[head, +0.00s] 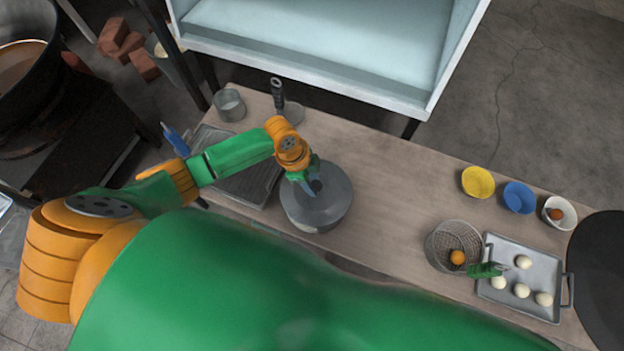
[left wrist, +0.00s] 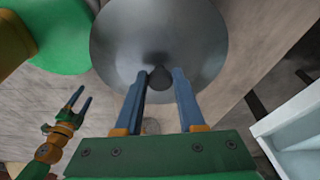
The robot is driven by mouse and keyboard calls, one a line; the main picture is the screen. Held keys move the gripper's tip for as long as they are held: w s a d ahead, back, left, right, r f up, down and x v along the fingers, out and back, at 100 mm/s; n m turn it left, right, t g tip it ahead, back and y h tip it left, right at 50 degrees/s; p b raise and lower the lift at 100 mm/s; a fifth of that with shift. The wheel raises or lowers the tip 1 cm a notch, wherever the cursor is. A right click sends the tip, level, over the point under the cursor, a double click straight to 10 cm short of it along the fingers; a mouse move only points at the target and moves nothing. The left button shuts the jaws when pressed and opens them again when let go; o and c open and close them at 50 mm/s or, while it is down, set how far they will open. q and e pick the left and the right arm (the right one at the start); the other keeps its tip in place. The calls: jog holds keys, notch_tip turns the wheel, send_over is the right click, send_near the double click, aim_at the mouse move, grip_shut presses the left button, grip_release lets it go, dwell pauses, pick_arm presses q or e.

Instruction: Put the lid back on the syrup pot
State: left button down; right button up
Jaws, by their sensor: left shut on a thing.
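The grey round lid (head: 335,190) is over the syrup pot (head: 318,228) at the middle of the table. It fills the top of the left wrist view (left wrist: 115,45). My left gripper (head: 312,187) is above the lid's middle. Its two blue fingers (left wrist: 158,75) are shut on the dark knob (left wrist: 160,85). The lid covers nearly all of the pot. I cannot tell whether it touches the rim all round. My right gripper (left wrist: 77,98) shows in the left wrist view, apart from the lid, its fingers spread with nothing between them.
A flat grey tray (head: 243,185) lies left of the pot, a metal cup (head: 229,105) behind it. At right are a wire basket (head: 440,235), a tray of white balls (head: 552,262) and yellow (head: 478,182), blue (head: 518,196) and white bowls (head: 560,222). The table between is clear.

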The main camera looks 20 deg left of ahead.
pick_arm(q)
jog(key=shift+f, duration=0.1)
pick_arm(e)
jog(key=shift+s, duration=0.2)
jog(key=shift+s, duration=0.25)
jog(key=shift+r, duration=0.2)
jog(key=shift+w, duration=0.4)
pick_arm(q)
jog(key=shift+c, duration=2.2)
grip_release()
jog(key=o, duration=0.4)
jog(key=shift+o, duration=0.2)
pick_arm(e)
jog(key=shift+s, duration=0.4)
jog(key=shift+s, duration=0.1)
